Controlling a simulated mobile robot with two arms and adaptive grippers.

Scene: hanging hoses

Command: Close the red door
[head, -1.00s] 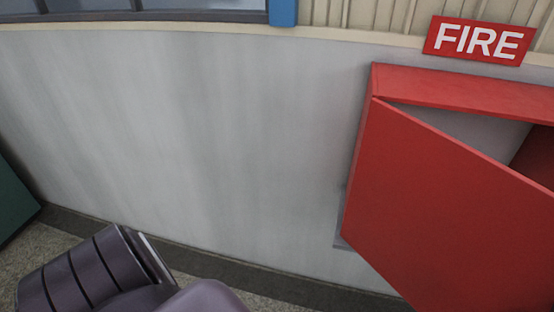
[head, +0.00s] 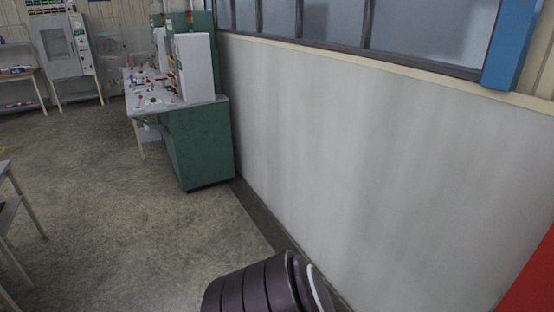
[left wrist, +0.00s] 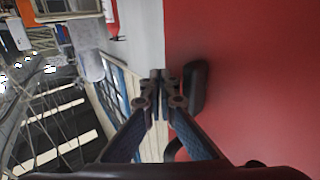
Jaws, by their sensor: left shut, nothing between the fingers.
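In the left wrist view the flat red door (left wrist: 260,70) fills the right side. A dark curved handle (left wrist: 197,88) stands out from it. My left gripper (left wrist: 163,76) is shut and empty, with its fingertips just left of the handle; I cannot tell whether they touch. In the head view only a red corner (head: 535,280) shows at the lower right edge, so how far the door stands open is not visible there. My right gripper is not in view.
A pale wall (head: 370,150) runs along the right, with a blue post (head: 508,45) above it. A green cabinet (head: 200,145) with a worktable stands against it further off. The grey floor (head: 110,200) on the left is mostly clear.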

